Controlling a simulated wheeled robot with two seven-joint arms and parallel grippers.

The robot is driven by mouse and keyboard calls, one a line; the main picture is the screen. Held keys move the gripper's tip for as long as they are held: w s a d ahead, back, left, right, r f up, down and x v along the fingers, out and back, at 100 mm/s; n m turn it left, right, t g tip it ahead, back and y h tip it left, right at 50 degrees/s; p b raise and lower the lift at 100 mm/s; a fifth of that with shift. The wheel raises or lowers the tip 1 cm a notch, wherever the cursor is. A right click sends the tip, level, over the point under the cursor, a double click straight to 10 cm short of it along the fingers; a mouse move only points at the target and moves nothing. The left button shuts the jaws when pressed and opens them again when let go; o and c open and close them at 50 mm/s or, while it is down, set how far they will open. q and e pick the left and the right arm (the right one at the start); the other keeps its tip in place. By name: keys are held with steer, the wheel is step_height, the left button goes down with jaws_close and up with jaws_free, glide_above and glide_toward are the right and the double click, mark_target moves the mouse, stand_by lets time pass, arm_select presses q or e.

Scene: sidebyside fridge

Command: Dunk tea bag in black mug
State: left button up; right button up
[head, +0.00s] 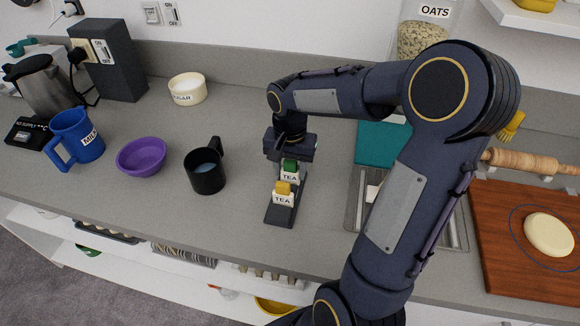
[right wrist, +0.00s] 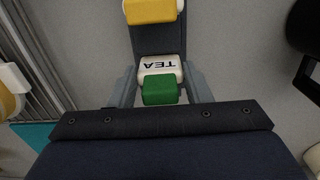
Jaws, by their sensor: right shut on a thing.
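The black mug (head: 204,178) stands upright on the grey counter with pale liquid inside, its handle toward the back right. It shows partly at the right edge of the right wrist view (right wrist: 306,28). A dark tea holder (head: 277,216) stands to its right. It carries a tea bag with a green top (head: 290,166) and one with a yellow top (head: 283,188), both labelled TEA. My right gripper (right wrist: 160,90) points down at the holder, its fingers shut on either side of the green-topped tea bag (right wrist: 160,91), which still sits at the holder. My left gripper is out of view.
A purple bowl (head: 141,157), a blue milk jug (head: 77,137) and a sugar pot (head: 187,89) stand to the left of the mug. A teal board (head: 382,145), a metal rack and a wooden board (head: 520,275) with dough lie right. Counter between mug and holder is clear.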

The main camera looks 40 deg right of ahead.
steer(key=o, duration=1)
steer(key=shift+c, duration=0.2)
